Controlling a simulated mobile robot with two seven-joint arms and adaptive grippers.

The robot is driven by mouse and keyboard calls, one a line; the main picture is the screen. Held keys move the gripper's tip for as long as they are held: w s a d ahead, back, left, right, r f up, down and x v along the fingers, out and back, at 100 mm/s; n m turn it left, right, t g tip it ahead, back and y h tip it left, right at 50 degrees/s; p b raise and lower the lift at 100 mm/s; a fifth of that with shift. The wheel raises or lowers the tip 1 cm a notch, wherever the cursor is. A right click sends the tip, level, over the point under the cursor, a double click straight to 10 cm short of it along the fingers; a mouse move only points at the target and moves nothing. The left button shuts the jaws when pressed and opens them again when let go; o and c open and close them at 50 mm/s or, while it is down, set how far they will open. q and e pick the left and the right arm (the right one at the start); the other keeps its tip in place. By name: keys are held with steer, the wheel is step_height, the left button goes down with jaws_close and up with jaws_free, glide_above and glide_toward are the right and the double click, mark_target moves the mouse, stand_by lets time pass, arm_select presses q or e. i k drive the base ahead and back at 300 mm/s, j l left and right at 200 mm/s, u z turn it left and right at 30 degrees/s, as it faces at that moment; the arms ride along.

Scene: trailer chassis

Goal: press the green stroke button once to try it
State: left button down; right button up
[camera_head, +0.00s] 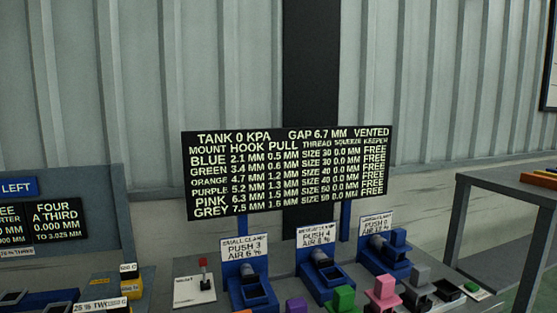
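A small green button (472,287) sits on a pale plate at the right end of the bench, near the bottom right of the head view. Its label is too small to read, so I cannot confirm it is the stroke button. A larger green block (343,298) stands at the bottom edge, among other coloured pieces. Neither of my grippers is in view.
A black display board (288,172) reads "TANK 0 KPA", "GAP 6.7 MM", "VENTED". Three blue clamp units (251,289) stand below it. A red-knobbed lever (203,272) is left of them. Pink (383,292) and grey blocks stand in front. A dark table (500,185) is at right.

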mark_target(472, 288)
steer(key=z, duration=1.4)
